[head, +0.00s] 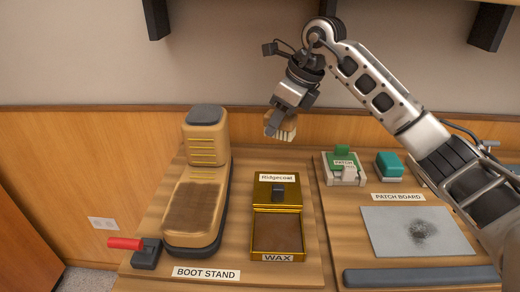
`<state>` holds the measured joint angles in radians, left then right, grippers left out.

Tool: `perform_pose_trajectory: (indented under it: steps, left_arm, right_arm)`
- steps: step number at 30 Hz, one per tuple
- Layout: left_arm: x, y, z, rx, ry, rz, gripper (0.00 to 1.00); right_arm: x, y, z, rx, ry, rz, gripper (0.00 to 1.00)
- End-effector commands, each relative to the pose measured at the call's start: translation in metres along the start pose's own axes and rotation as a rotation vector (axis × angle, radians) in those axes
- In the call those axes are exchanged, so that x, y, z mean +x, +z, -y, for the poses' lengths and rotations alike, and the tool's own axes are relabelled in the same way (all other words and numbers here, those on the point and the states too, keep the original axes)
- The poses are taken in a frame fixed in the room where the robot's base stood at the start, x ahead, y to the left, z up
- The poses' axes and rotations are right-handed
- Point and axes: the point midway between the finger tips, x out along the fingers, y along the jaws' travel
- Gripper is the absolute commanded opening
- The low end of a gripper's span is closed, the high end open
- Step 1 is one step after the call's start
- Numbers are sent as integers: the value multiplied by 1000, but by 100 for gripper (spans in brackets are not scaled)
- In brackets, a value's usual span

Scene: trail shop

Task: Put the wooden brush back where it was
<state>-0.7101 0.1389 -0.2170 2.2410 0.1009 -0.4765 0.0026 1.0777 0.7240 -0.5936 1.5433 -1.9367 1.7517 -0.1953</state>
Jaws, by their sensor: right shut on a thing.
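The wooden brush (287,134) has a light wooden body and pale bristles. It hangs in my right gripper (275,124), above the back of the counter. The gripper's fingers are shut on it and hide part of it. The brush is behind and above the gold wax tin (277,205) in the picture, apart from the things below. My left gripper is not in view.
A tan boot (205,150) stands at the "BOOT STAND" label (206,273), beside a red-handled clamp (146,252). At right are a green patch block (343,164), a teal block (389,165), a grey sheet (417,231) and a dark bar (420,276).

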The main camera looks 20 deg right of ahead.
Motion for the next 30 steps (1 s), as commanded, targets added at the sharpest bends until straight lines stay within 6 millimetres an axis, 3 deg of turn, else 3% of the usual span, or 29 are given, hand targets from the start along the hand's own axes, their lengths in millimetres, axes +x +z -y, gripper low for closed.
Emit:
perform_pose_trajectory:
  steps: [9, 22, 30]
  left_arm:
    - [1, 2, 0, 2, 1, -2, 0]
    - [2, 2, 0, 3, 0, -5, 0]
    - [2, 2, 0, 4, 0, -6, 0]
  right_arm:
    - [44, -19, -1, 1, 3, -2, 15]
    - [87, -38, -1, 1, 3, -1, 15]
    - [92, -39, 0, 0, -1, 1, 15]
